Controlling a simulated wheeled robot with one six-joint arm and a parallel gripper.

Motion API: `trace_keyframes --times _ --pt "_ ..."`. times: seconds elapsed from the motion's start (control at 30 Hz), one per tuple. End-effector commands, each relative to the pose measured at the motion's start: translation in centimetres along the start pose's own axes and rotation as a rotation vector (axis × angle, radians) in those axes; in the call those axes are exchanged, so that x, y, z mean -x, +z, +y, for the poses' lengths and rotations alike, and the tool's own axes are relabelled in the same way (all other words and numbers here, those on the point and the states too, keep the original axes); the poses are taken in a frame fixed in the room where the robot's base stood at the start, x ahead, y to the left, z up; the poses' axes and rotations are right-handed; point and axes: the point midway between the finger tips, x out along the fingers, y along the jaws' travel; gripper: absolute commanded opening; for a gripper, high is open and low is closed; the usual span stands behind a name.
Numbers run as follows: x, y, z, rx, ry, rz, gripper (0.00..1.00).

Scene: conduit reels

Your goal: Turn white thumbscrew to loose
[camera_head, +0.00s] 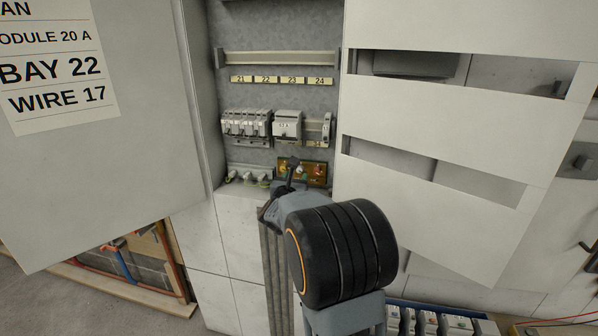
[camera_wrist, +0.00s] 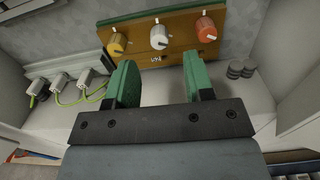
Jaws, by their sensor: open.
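The white thumbscrew (camera_wrist: 158,37) is the middle of three knobs on a brown panel in the wrist view, between a yellow knob (camera_wrist: 117,43) and an orange-red knob (camera_wrist: 206,29). A pale pointer sticks up from it, leaning slightly left. My gripper (camera_wrist: 158,75) is open, its two green fingers apart and empty, below and in front of the panel. The white thumbscrew shows between and beyond the fingertips, not touched. In the head view the brown panel (camera_head: 316,170) is partly hidden by my gripper (camera_head: 287,184).
Connectors with green-yellow wires (camera_wrist: 68,88) stand left of the panel, and dark round pieces (camera_wrist: 240,69) lie to its right. Breaker modules (camera_head: 246,124) sit above. An open cabinet door (camera_head: 100,180) is at left, and a pale slotted cover (camera_head: 440,120) at right.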

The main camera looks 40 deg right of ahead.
Motion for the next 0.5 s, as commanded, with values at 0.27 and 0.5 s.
trace_keyframes --times 0.27,0.5 --pt "-3.7 0.1 0.1 0.001 0.001 0.001 0.48" --pt "-4.8 0.0 0.0 0.001 0.002 0.001 0.48"
